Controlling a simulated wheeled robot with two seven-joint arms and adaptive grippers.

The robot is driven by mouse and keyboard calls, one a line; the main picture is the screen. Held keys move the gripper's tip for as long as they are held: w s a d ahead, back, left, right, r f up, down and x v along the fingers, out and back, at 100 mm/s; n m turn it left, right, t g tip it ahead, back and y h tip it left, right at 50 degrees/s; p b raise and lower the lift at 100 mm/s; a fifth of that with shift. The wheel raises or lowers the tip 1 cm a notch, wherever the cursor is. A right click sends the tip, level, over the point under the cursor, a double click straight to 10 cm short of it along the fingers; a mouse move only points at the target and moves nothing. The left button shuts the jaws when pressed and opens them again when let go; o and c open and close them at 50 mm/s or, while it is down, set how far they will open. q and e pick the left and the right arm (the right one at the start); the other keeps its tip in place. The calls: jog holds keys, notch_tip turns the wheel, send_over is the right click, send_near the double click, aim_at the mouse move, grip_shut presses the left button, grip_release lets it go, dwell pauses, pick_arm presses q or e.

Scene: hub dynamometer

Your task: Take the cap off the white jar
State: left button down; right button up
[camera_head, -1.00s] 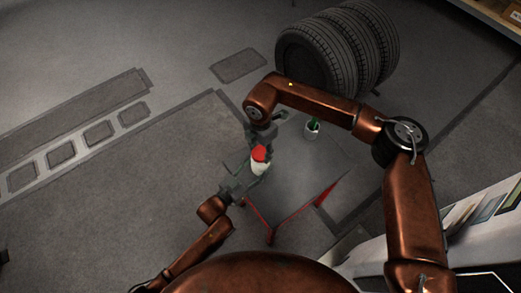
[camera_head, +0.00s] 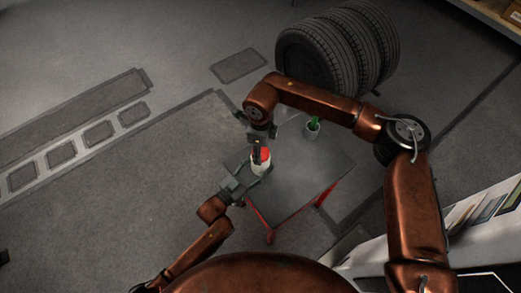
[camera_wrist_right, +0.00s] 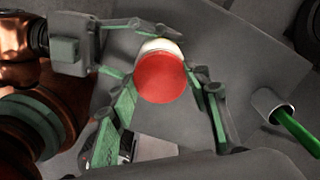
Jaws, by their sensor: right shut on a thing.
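The white jar (camera_head: 260,169) stands upright over the grey-topped cart (camera_head: 300,180), with its red cap (camera_head: 266,154) on top. In the right wrist view the red cap (camera_wrist_right: 160,78) faces the camera, and a strip of the white jar (camera_wrist_right: 158,45) shows behind it. My right gripper (camera_head: 262,150) comes from above, its fingers on both sides of the cap and shut on it. My left gripper (camera_head: 253,174) reaches in from the left at the jar's body. Its fingers flank the jar in the right wrist view, but their contact is hidden.
Several tyres (camera_head: 340,50) stand on the floor behind. The cart's right part is clear.

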jog(key=n, duration=1.8)
jog(key=shift+d+r, duration=0.1)
jog(key=n, duration=0.6)
jog(key=shift+w+r, duration=0.1)
jog(key=shift+r, duration=1)
